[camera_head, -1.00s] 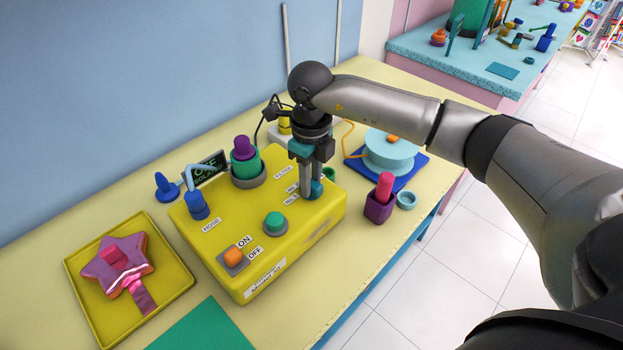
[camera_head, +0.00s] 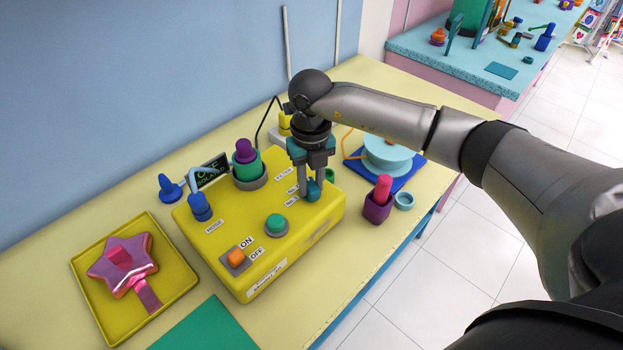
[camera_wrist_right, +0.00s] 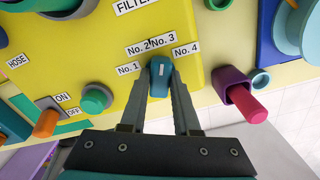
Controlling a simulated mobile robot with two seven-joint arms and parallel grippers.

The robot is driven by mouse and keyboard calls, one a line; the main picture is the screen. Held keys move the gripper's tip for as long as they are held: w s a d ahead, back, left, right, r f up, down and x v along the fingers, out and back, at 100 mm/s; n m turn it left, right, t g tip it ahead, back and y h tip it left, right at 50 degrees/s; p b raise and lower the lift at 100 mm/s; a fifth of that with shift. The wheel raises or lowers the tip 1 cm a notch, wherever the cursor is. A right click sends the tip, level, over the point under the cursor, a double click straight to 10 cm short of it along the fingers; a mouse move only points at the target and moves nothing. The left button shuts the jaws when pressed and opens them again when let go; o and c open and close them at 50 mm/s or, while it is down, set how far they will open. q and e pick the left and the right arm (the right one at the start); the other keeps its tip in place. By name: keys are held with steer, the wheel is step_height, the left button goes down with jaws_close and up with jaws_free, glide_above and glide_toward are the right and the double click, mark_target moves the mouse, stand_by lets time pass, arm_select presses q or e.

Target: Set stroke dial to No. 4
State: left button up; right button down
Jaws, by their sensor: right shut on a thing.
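The stroke dial (camera_head: 313,189) is a blue-teal knob near the right end of the yellow machine's top (camera_head: 300,222). In the right wrist view the dial (camera_wrist_right: 160,75) shows between labels No. 1 (camera_wrist_right: 128,69), No. 2 (camera_wrist_right: 138,49), No. 3 (camera_wrist_right: 163,40) and No. 4 (camera_wrist_right: 186,50). Its narrow end with a pale mark points up, roughly at No. 3 and short of No. 4. My right gripper (camera_head: 308,192) reaches down from above and is shut on the dial, one finger on each side. It also shows in the wrist view (camera_wrist_right: 160,95). My left gripper is not in view.
A green button (camera_head: 275,224), an orange ON/OFF switch (camera_head: 235,257) and a blue hose fitting (camera_head: 200,207) sit on the machine. A purple cup with a pink peg (camera_head: 377,205) and a pale blue spool (camera_head: 388,155) stand right. A star balloon (camera_head: 122,262) lies in a tray at left.

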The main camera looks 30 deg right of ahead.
mark_target(311, 185)
steer(key=shift+m, duration=0.3)
steer(key=shift+r+m+p, duration=0.1)
steer(key=shift+m+p, duration=0.5)
steer(key=shift+m, duration=1.1)
steer(key=c, duration=0.6)
jaws_free()
steer(key=shift+o, duration=0.2)
step_height(311, 185, up, 6)
steer(key=p, duration=0.5)
